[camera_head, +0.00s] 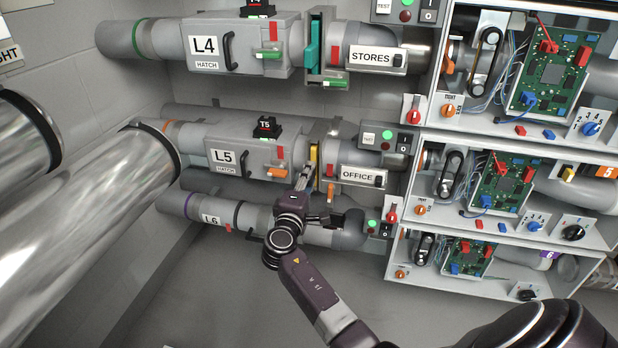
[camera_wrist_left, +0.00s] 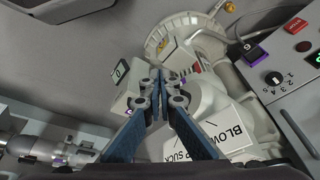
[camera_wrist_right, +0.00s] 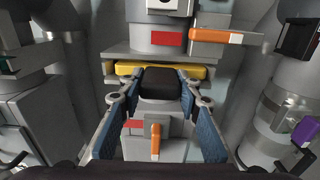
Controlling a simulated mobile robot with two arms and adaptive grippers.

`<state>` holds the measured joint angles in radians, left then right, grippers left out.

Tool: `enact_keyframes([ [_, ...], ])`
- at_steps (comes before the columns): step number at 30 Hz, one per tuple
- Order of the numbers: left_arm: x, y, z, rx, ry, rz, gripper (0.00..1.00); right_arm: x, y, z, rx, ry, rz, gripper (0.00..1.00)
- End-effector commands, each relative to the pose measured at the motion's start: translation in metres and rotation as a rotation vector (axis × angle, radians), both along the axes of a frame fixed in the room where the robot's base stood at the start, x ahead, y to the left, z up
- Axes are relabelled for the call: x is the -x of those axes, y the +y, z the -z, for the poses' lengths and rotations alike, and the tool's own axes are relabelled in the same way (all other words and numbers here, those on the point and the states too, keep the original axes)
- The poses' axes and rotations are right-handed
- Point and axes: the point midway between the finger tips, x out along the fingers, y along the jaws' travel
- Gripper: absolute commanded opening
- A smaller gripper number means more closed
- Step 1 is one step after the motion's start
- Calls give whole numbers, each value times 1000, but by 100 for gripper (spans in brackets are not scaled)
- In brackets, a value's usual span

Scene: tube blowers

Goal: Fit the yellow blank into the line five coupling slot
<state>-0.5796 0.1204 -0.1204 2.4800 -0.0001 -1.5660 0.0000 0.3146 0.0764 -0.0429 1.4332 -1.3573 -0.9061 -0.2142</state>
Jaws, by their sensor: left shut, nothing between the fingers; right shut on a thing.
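The yellow blank (camera_head: 313,158) stands at the line five coupling, in the gap between the L5 hatch pipe (camera_head: 238,156) and the OFFICE pipe (camera_head: 361,176). How deep it sits in the slot I cannot tell. In the right wrist view its yellow edge (camera_wrist_right: 126,68) lies across the slot, between grey flanges. My right gripper (camera_head: 303,180) is shut on the blank's black grip (camera_wrist_right: 160,84). My left gripper (camera_wrist_left: 164,78) is shut and empty, in front of a pale blower housing (camera_wrist_left: 228,108) marked BLOW and SUCK.
The L4 pipe (camera_head: 218,44) with a teal blank (camera_head: 313,45) runs above, and the L6 pipe (camera_head: 212,215) below. Open cabinets with circuit boards (camera_head: 500,186) stand at the right. Large shiny pipes (camera_head: 88,205) fill the left. Orange levers (camera_wrist_right: 155,140) flank the slot.

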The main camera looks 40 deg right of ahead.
Motion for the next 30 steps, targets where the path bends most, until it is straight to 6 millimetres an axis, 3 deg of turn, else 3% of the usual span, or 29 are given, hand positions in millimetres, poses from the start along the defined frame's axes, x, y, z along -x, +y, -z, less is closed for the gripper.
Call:
enact_keyframes([
  [17, -7, -2, -1, 6, -25, 1, 0, -2, -2, 0, 1, 1, 0, 1],
  [18, -7, -2, -1, 6, -26, 2, 0, -2, -2, 0, 0, 0, 0, 34],
  [23, -7, -3, -1, 7, -27, 2, 0, -2, -2, 0, 0, 0, 0, 52],
  [30, -8, -3, -1, 7, -29, 3, 0, -1, -2, 1, -1, 2, 0, 52],
])
